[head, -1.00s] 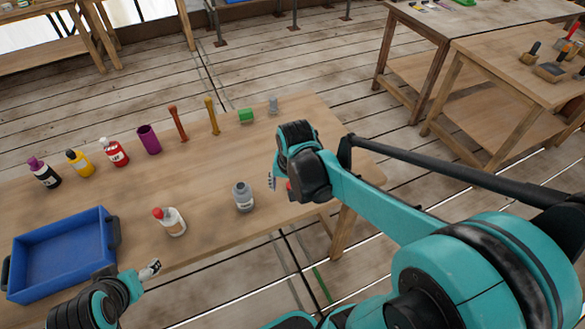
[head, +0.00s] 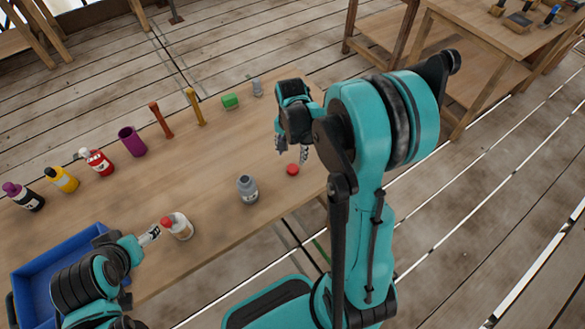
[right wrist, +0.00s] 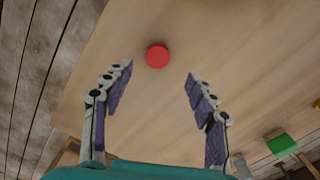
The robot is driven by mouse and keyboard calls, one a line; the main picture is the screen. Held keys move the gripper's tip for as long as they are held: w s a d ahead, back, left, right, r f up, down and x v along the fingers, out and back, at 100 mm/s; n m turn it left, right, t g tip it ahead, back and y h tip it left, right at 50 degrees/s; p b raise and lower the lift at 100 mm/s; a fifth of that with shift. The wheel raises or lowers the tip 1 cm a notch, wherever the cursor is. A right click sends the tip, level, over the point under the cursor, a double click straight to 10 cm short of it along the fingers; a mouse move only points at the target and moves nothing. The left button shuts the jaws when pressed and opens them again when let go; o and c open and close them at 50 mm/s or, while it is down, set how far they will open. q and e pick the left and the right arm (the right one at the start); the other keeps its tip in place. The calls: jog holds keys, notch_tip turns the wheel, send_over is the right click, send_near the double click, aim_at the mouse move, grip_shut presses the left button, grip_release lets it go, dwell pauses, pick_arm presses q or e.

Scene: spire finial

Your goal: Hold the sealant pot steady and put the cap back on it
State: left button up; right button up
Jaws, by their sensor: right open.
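A loose red cap (head: 292,169) lies on the wooden table near its right edge. It also shows in the right wrist view (right wrist: 158,56), just beyond my fingertips and centred between them. My right gripper (head: 293,152) is open and empty above the table by the cap; its two fingers (right wrist: 160,72) are spread wide. A grey pot (head: 248,190) with no red cap on it stands upright, left of the cap. I take it for the sealant pot.
A blue tray (head: 45,248) sits at the left front, partly behind my left arm. The table's middle is clear.

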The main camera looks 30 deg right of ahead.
aim_at(293, 168)
jog(key=shift+f+b, duration=0.3)
jog(key=shift+f, duration=0.8)
jog(key=shift+f, duration=0.1)
jog(key=f+b, duration=0.2)
jog(key=f, duration=0.3)
jog(key=shift+d+b, duration=0.2)
jog(key=shift+b, duration=0.15)
jog(key=shift+s, duration=0.1)
jog(key=c, duration=0.9)
